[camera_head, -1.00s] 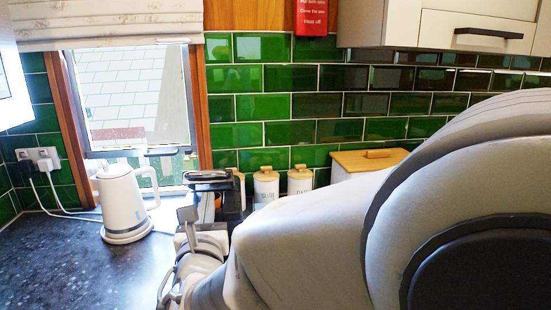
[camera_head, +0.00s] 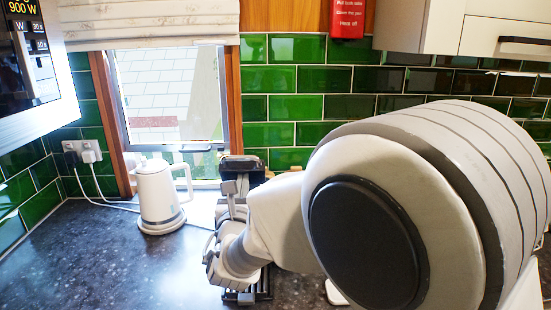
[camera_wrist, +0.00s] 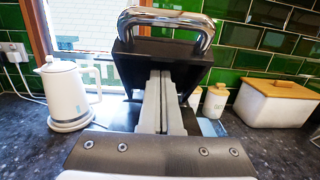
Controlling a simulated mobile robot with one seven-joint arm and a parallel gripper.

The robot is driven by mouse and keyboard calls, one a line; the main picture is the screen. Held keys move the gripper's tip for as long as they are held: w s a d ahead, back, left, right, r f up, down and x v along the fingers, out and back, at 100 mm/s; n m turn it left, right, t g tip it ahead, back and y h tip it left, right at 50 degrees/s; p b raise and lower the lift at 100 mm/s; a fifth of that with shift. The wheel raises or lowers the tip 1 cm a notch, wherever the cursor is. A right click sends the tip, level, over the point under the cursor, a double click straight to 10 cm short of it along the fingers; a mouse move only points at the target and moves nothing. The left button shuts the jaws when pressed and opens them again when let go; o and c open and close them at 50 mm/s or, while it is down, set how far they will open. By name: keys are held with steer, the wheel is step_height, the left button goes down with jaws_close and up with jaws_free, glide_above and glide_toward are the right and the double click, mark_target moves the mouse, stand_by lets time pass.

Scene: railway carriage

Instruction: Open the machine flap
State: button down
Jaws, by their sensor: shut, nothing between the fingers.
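The machine looks like a black contact grill on the dark worktop. In the wrist view its black flap (camera_wrist: 196,58), with a chrome bar handle (camera_wrist: 166,20) on top, stands raised and tilted up in front of my gripper. In the head view the flap (camera_head: 242,166) shows as a dark block beyond my arm, and part of the black ribbed base (camera_head: 262,288) shows below. My gripper (camera_wrist: 160,76) is shut and empty, its fingers pointing at the flap's inner face below the handle. I cannot tell whether they touch it. My arm hides much of the machine.
A white kettle (camera_head: 158,197) stands left of the machine, its cord running to wall sockets (camera_head: 82,152). White canisters (camera_wrist: 215,101) and a white bread box (camera_wrist: 275,103) with a wooden lid stand to the right. A microwave (camera_head: 35,70) overhangs the left. The worktop's front left is clear.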

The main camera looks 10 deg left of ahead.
mark_target(243, 167)
steer(key=shift+w+r+b, duration=0.15)
steer(key=shift+w+b, duration=0.25)
steer(key=shift+w, duration=0.3)
steer(key=shift+w+a+r, duration=0.15)
steer(key=shift+w+r, duration=0.1)
steer(key=shift+r, duration=0.1)
steer(key=shift+w+r+p, duration=0.15)
steer(key=shift+r+p, duration=0.4)
steer(key=shift+r, duration=0.25)
steer(key=shift+w+f+b, duration=0.2)
steer(key=shift+b, duration=0.1)
steer(key=shift+w+a, duration=0.1)
steer(key=shift+w, duration=0.05)
steer(key=shift+r, duration=0.1)
steer(key=shift+s+f+b, duration=0.35)
steer(key=shift+s+b, duration=0.3)
steer(key=shift+s, duration=0.2)
steer(key=b+v, duration=0.2)
steer(key=v, duration=0.6)
steer(key=shift+d, duration=0.2)
